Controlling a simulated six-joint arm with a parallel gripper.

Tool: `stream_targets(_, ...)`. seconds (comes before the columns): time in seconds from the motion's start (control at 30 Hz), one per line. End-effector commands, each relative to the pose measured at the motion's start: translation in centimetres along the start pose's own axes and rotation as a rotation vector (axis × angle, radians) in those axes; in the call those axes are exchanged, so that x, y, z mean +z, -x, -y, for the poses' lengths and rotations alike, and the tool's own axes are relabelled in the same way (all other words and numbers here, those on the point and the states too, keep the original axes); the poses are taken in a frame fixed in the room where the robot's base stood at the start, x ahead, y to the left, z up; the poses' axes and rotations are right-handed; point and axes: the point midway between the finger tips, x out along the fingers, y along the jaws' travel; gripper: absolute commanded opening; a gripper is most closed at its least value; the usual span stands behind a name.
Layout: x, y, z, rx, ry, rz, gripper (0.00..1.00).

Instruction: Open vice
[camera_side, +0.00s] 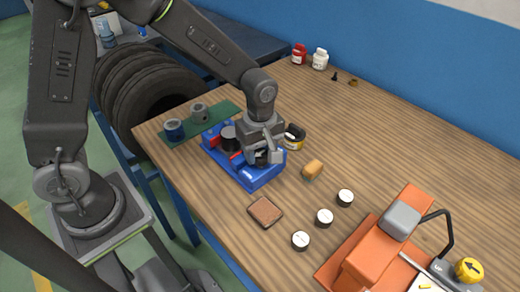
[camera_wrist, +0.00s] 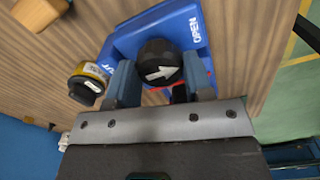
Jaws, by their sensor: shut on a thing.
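The blue vice (camera_side: 248,178) sits on the wooden table, under my gripper (camera_side: 265,155). In the wrist view the vice (camera_wrist: 180,20) bears the word "OPEN" at the upper right and a partly hidden word ending in "UT" at the left. Its round black knob (camera_wrist: 158,60) has a white arrow pointing right, nearer neither word clearly. My gripper (camera_wrist: 160,75) has one finger on each side of the knob and is shut on it. In the side view, a dark cylinder (camera_side: 229,134) stands at the vice's far-left part; my gripper hides most of the knob.
A green mat (camera_side: 222,110) with two cylindrical parts lies behind the vice. A brown pad (camera_side: 265,210), several white-topped discs (camera_side: 324,217) and an orange machine (camera_side: 370,255) are nearer the front.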

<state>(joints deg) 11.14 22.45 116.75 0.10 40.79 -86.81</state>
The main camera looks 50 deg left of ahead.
Motion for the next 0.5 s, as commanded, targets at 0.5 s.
stream_targets(0.5,-0.02,0.08,-0.08,0.002,0.008,0.002,0.63)
